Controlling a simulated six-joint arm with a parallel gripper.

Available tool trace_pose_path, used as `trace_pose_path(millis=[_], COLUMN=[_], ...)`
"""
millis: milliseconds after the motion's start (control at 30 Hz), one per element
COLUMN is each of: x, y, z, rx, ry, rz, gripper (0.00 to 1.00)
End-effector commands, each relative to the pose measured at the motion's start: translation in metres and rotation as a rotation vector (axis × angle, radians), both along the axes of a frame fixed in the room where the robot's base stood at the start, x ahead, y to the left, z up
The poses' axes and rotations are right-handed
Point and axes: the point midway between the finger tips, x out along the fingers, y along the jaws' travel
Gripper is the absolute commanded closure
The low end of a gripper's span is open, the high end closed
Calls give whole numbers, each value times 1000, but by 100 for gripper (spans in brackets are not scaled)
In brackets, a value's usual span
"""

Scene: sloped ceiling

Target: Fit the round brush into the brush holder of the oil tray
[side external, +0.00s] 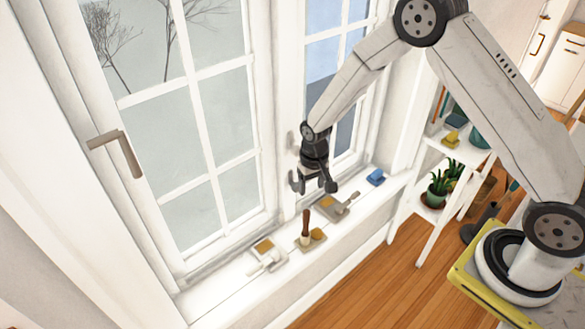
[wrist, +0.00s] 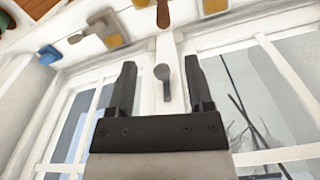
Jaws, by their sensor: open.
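A brush with a brown handle (side external: 305,222) and a pale lower end stands upright on the window sill, at a small tray with an amber patch (side external: 319,235). I cannot tell whether it sits in a holder or just stands beside one. Its brown handle also shows at the top edge of the wrist view (wrist: 162,14). My gripper (side external: 312,186) is open and empty, above the sill and higher than the handle, close to the window frame. In the wrist view its two fingers (wrist: 160,64) are apart, with the brush handle beyond their tips. Which tray is the oil tray is unclear.
Another tray with an amber pad (side external: 264,246) and a pale tool lies left on the sill. A grey-beige tray (side external: 331,208) with a tool lies right, then a blue object (side external: 376,177). A grey window handle (wrist: 163,73) shows between my fingers. Plants (side external: 440,187) stand on a white shelf.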

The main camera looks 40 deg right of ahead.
Motion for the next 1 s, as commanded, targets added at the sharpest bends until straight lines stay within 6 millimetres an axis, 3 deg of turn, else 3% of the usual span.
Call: trace_pose_path(millis=[267, 500, 800, 1000], x=[-31, -69, -125, -158], y=[-6, -10, -15, -17], z=[58, 100, 137, 149], rx=[-2, -7, -18, -25], ry=[-56, -105, -165, -196], rz=[54, 106, 169, 205], gripper=[34, 34, 34, 34])
